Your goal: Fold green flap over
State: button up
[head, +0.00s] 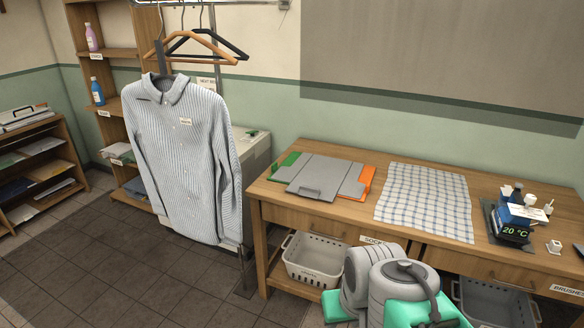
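The folding board lies on the left part of the wooden table. Its green flap (285,171) shows at the left side, partly overlapped by grey panels. A grey centre panel (318,174) with a small tab at its front edge covers the middle. An orange flap (366,180) shows at the right side, also partly under grey. No cloth is seen on the board. My arm is folded low at the bottom of the view, in front of the table. My gripper's fingertips cannot be made out.
A checked cloth (426,200) lies flat right of the board on the table (350,216). A blue device (515,222) reading 20 °C stands farther right. A striped shirt (188,150) hangs at left. A grey basket (312,262) sits under the table. The floor at left is clear.

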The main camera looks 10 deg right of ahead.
aim_at(293, 157)
jog(key=z, duration=0.2)
jog(key=i, duration=1.65)
jog(key=u, duration=1.55)
jog(key=i, duration=0.5)
jog(key=u, duration=0.1)
